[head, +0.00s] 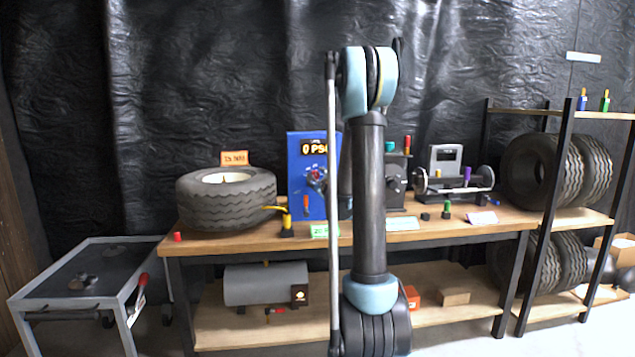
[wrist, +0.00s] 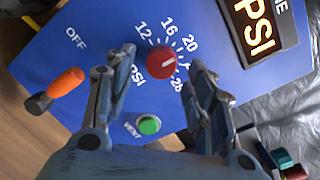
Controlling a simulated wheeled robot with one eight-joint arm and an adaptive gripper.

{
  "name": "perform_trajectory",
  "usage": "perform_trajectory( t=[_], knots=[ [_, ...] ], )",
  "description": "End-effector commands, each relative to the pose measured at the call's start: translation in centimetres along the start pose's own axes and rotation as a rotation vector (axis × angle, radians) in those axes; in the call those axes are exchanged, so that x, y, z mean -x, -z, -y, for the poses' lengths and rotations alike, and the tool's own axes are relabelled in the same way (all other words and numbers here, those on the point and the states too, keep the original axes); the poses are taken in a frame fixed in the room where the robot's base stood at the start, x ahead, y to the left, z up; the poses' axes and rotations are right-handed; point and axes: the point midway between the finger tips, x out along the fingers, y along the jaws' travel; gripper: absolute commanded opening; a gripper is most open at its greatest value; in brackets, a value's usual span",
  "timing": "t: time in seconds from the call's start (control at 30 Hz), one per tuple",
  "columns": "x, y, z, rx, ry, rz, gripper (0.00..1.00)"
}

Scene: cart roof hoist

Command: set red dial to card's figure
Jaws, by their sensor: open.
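The red dial (wrist: 162,62) sits on the front of a blue inflator box (wrist: 75,50), with a white mark on its face. Figures 12, 16, 20 and 28 ring it, partly covered by my fingers. My gripper (wrist: 160,66) is open, one finger on each side of the dial; I cannot tell whether they touch it. In the head view the blue box (head: 300,150) stands on the bench, its display (head: 314,147) reading 0 PSI. The orange card (head: 235,158) stands at the tyre (head: 226,198); its figure is too small to read surely.
An orange lever (wrist: 66,82) near OFF and a green VENT button (wrist: 149,124) are close to my fingers. A yellow-and-black tool (head: 287,223) stands before the box. My arm hides part of the bench (head: 470,222). A grey cart (head: 60,265) is at left.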

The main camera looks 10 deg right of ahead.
Motion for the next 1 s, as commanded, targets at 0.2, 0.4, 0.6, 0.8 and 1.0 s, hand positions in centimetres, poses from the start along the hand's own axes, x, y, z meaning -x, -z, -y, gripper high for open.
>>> perform_trajectory(
  t=[0.2, 0.4, 0.6, 0.8, 1.0],
  knots=[
    [4.3, 0.0, -0.1, 0.000, 0.000, -0.001, 0.50],
    [7.8, 0.1, -0.1, 0.000, 0.000, -0.001, 0.50],
    [9.8, 0.1, -0.1, 0.000, -0.001, -0.001, 0.50],
    [10.3, 0.1, -0.1, 0.000, -0.002, 0.000, 0.50],
    [10.3, 0.1, -0.1, 0.000, -0.002, 0.000, 0.50]
  ],
)
